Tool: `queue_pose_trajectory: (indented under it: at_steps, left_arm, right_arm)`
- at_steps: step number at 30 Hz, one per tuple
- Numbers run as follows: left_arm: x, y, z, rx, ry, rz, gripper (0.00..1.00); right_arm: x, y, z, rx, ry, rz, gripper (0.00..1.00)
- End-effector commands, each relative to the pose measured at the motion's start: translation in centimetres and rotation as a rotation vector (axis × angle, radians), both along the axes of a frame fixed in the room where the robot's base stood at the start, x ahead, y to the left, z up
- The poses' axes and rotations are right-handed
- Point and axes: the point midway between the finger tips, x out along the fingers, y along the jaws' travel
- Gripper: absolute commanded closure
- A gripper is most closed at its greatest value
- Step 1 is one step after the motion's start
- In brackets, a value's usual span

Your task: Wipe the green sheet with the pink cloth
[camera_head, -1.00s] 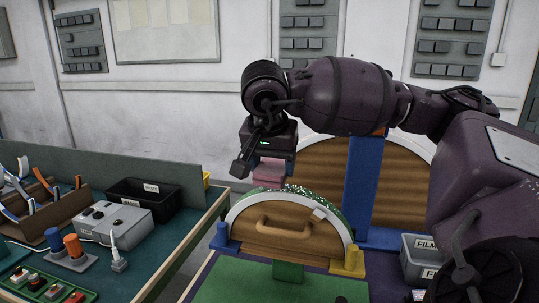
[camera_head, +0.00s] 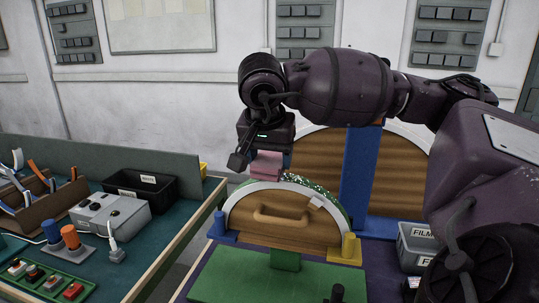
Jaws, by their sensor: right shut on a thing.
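My right gripper (camera_head: 266,151) is shut on the pink cloth (camera_head: 266,164), which looks like a folded pad below the jaws. It hangs at the top left of a curved green sheet (camera_head: 309,184) speckled with white glitter. The sheet runs over the far side of a wooden arch (camera_head: 283,229) with a pale rim and a handle. Most of the sheet is hidden behind this arch. I cannot tell whether the cloth touches the sheet. My left gripper is not in view.
A blue post (camera_head: 358,180) and a larger wooden arch (camera_head: 402,165) stand behind. A yellow block (camera_head: 346,250) sits at the arch's right foot. A grey FILM bin (camera_head: 415,243) is at the right. A teal bench with a black bin (camera_head: 139,188) and grey box is at the left.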

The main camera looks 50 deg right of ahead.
Motion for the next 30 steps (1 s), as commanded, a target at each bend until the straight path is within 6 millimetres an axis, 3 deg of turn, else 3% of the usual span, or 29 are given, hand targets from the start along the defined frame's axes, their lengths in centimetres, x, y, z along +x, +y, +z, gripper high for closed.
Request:
queue_pose_trajectory:
  at_steps: [19, 30]
  left_arm:
    - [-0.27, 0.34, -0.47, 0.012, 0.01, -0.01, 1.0]
    - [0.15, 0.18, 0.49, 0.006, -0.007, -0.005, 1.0]
  right_arm:
    - [0.02, -0.01, -0.83, -0.001, 0.0, 0.0, 0.56]
    - [-0.66, -0.33, -0.49, -0.002, -0.001, -0.001, 0.56]
